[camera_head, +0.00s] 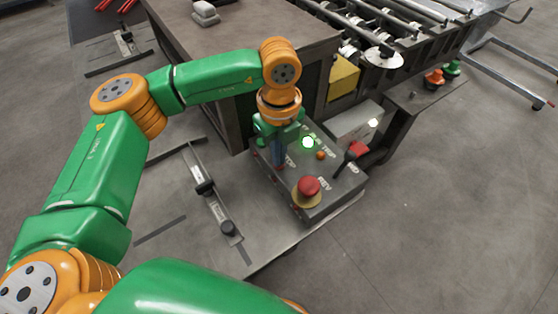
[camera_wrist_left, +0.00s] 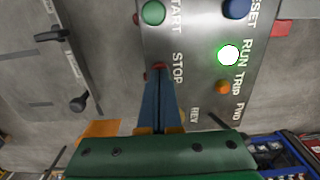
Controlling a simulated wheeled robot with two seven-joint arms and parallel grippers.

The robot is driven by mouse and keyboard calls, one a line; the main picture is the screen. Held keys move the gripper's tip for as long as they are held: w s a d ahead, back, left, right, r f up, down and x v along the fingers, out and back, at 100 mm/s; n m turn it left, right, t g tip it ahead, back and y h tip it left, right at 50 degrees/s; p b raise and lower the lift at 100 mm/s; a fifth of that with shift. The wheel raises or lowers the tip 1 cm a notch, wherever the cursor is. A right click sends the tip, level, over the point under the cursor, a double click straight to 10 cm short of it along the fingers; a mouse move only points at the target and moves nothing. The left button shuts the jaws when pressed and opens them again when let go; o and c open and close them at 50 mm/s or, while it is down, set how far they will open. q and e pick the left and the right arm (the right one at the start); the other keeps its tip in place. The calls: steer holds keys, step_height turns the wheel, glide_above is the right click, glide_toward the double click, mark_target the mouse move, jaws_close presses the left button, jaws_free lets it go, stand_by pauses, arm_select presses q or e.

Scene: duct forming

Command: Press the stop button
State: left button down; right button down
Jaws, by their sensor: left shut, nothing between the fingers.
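The grey control panel (camera_head: 335,178) stands low beside the workbench, and its labelled face (camera_wrist_left: 195,85) fills the wrist view's middle. My left gripper (camera_head: 278,164) points down at the panel's left part. In the wrist view its blue fingers (camera_wrist_left: 160,75) are shut and empty, with the tips beside the STOP label. A sliver of red at the tips is probably the stop button (camera_wrist_left: 159,66), mostly covered by the fingers. I cannot tell whether they touch. The green start button (camera_wrist_left: 153,12) is above the tips. The RUN lamp (camera_wrist_left: 228,55) glows green. My right gripper is not in view.
A red mushroom button (camera_head: 309,186) on a yellow base sits at the panel's near end. A red-topped selector lever (camera_head: 356,149) stands on the right. A blue button (camera_wrist_left: 236,9) and an orange TRIP lamp (camera_wrist_left: 222,86) are nearby. The workbench (camera_head: 245,40) rises behind.

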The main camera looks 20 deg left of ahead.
arm_select(q)
step_height(320, 180, up, 7)
steer(key=p, duration=0.4)
steer(key=shift+p, duration=0.3)
stand_by(0.6)
